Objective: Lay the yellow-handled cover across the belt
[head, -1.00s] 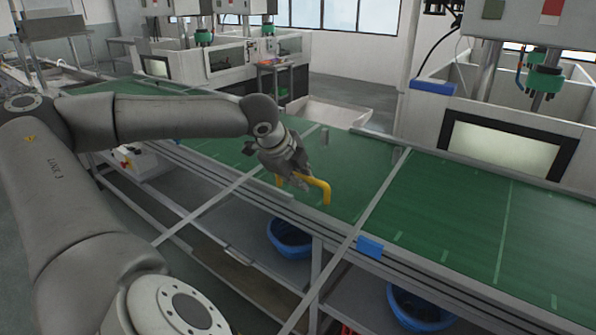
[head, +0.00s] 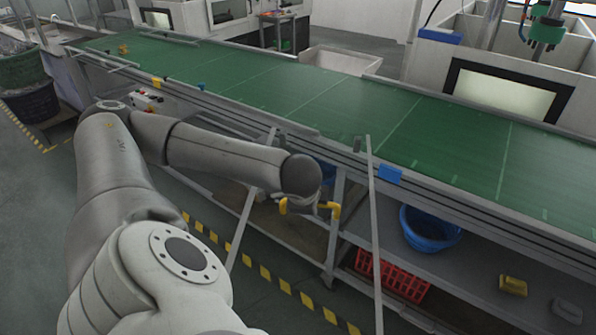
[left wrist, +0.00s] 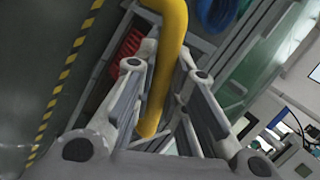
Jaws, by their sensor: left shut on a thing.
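The cover shows as two long thin grey bars, left (head: 252,205) and right (head: 373,230), with a see-through span between them and a yellow handle (head: 332,210). It is in front of the belt (head: 330,105), its far bar ends near the belt's front edge; whether they touch is unclear. My left gripper (head: 308,206) is low in front of the belt, mostly hidden by its own wrist. In the left wrist view its fingers are shut around the yellow handle (left wrist: 168,60). My right gripper is not in view.
A blue clip (head: 390,173) sits on the belt's front rail. Below are a blue basin (head: 430,228), a red crate (head: 395,275) and a yellow block (head: 513,285). White machines stand behind the belt. The belt's right part is clear. Yellow-black floor tape (head: 265,275) runs below.

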